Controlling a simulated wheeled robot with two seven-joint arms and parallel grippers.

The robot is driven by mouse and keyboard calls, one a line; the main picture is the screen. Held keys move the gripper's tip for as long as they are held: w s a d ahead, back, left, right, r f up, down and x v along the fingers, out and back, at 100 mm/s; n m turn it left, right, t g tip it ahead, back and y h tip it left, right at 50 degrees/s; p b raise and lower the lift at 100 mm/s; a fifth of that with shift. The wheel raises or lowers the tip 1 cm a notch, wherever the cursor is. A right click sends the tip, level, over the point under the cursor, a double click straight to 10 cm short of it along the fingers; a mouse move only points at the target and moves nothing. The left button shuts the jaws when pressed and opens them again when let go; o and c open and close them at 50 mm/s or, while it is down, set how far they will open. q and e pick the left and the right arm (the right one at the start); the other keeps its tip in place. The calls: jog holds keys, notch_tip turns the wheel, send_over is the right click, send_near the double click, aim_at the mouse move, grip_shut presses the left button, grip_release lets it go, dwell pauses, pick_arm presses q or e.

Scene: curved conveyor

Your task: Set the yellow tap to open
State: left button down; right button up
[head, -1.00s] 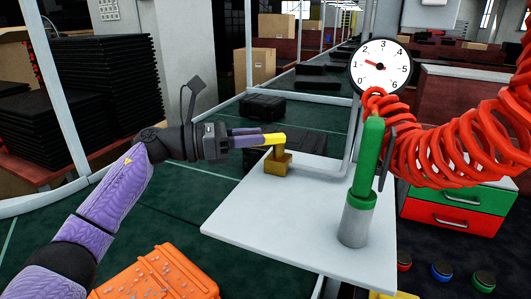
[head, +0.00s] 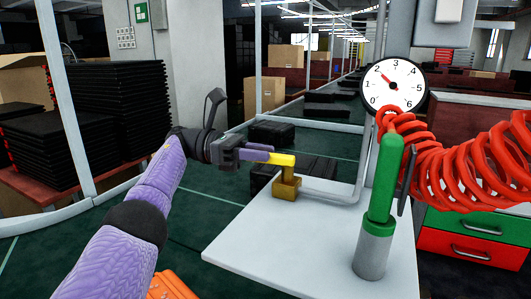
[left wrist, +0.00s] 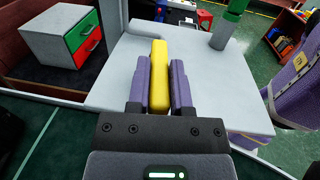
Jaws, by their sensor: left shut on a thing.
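The yellow tap has a yellow lever (head: 283,160) on a brass-coloured body (head: 286,188), mounted at the far left part of a white tabletop (head: 300,240). The lever lies about level and points left, toward my left arm. My left gripper (head: 262,155) is shut on the lever from the left. In the left wrist view, the yellow lever (left wrist: 160,75) runs lengthwise between the two purple fingers of my left gripper (left wrist: 160,80), with its far end past the fingertips. The fingers partly hide the lever. My right gripper is in neither view.
A green-topped cylinder (head: 385,180) stands upright on the tabletop, right of the tap. A round gauge (head: 402,95) and a red coiled hose (head: 470,160) are behind it. Black crates (head: 120,95) are stacked at left.

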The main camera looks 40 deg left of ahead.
pick_arm(q)
jog(key=c, duration=0.5)
grip_release()
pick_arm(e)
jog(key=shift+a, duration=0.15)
pick_arm(q)
jog(key=shift+r, duration=0.15)
notch_tip(320, 180, up, 10)
jog(key=p, duration=0.4)
jog(key=shift+p, duration=0.3)
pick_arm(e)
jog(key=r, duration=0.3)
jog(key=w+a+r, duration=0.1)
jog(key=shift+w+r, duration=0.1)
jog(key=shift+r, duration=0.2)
pick_arm(q)
jog(key=shift+f, duration=0.2)
